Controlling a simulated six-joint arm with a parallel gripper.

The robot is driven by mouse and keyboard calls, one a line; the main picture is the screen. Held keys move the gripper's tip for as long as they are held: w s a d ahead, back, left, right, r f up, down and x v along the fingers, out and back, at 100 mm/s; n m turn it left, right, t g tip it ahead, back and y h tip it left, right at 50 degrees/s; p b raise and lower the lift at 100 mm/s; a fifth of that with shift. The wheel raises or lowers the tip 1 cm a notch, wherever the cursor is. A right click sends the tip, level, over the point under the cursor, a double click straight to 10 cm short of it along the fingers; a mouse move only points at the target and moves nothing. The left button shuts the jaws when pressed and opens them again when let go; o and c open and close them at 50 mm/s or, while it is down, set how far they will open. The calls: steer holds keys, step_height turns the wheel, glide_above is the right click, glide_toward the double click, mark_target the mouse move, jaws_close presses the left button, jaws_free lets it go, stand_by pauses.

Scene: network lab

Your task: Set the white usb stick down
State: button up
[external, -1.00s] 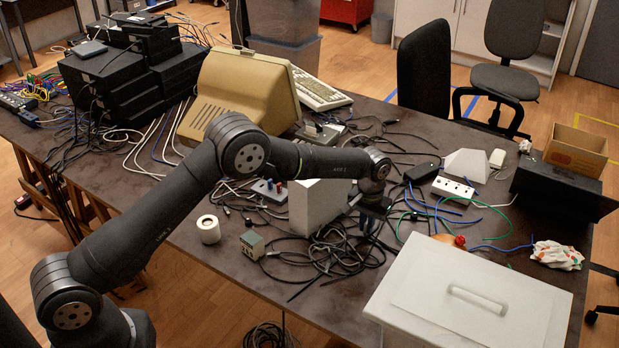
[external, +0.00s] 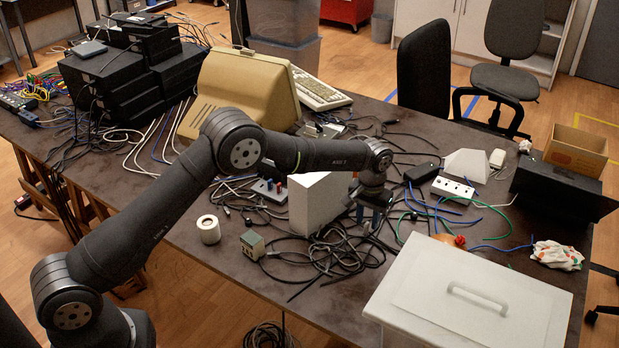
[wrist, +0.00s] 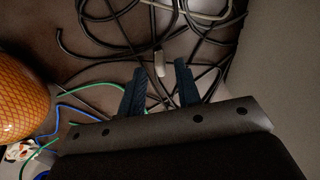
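The white usb stick (wrist: 159,64) is a small pale piece just beyond my fingertips in the wrist view, among dark cables. Whether it lies on the table or on a cable is hard to tell. My gripper (wrist: 162,68) has its two blue-grey fingers apart, one on each side of the stick, with a visible gap to it on both sides. In the external view my gripper (external: 367,220) points down over the cable tangle, just right of the white block. The stick cannot be made out there.
The white block (external: 318,203) stands close beside my gripper; its pale wall fills the right of the wrist view. Black cables (external: 325,255) cover the table around it. A white lidded box (external: 420,300) is at front right. An orange round object (wrist: 22,95) shows at left.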

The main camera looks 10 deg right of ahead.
mark_target(367, 223)
step_height(367, 223, up, 10)
steer(key=shift+f, duration=0.25)
step_height(367, 223, down, 12)
steer(key=shift+f, duration=0.1)
step_height(367, 223, up, 2)
steer(key=shift+r, duration=0.95)
